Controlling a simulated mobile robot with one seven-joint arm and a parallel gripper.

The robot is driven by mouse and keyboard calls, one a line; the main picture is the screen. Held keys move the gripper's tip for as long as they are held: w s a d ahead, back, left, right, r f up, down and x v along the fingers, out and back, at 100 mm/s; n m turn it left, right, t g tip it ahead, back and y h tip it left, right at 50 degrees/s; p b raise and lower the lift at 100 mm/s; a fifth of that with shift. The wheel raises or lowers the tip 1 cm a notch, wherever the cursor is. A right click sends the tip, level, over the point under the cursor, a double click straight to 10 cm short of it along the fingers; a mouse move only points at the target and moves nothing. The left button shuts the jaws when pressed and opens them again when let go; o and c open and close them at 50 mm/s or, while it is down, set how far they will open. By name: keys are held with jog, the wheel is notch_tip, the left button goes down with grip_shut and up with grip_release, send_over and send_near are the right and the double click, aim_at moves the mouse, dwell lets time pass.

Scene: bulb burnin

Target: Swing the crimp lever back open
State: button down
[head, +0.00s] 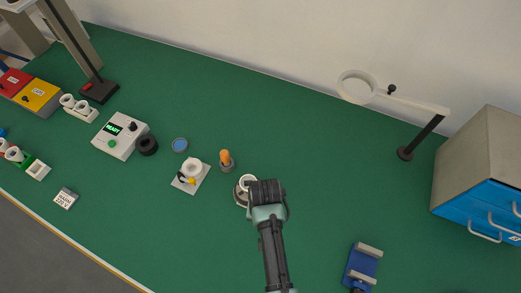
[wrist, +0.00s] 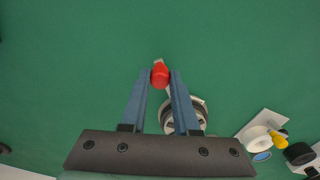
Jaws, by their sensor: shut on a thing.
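The crimp lever ends in a red knob (wrist: 160,77), seen in the wrist view between my two blue fingertips. My gripper (wrist: 160,73) is shut on this knob. A short pale piece of the lever shows just beyond the knob. The round white and grey crimp fixture (wrist: 187,117) sits under and behind my right finger, partly hidden. In the head view the fixture (head: 240,190) shows at the left of my gripper (head: 262,186), which covers the lever and knob there.
An orange-topped holder (head: 226,160) and a white plate with a ring and yellow knob (head: 190,177) stand left of the fixture. A blue clamp-like device (head: 361,266) is at the lower right. A blue drawer cabinet (head: 470,200) is far right. Green bench beyond my gripper is clear.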

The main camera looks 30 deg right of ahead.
jog(key=d+n, duration=0.2)
jog(key=w+d+n, duration=0.1)
jog(key=d+n, duration=0.2)
jog(key=w+d+n+b, duration=0.1)
jog(key=d+n, duration=0.1)
jog(key=d, duration=0.1)
jog(key=shift+w+d+n+b, duration=0.35)
jog(key=shift+d+n, duration=0.2)
jog(key=shift+n, duration=0.2)
jog(key=shift+w+d+n+b, duration=0.2)
jog(key=shift+w+d+n, duration=0.3)
jog(key=shift+n, duration=0.25)
jog(key=shift+d+r, duration=0.1)
jog(key=c, duration=0.7)
grip_release()
jog(key=shift+o, duration=0.2)
jog(key=shift+s, duration=0.1)
notch_tip(320, 180, up, 13)
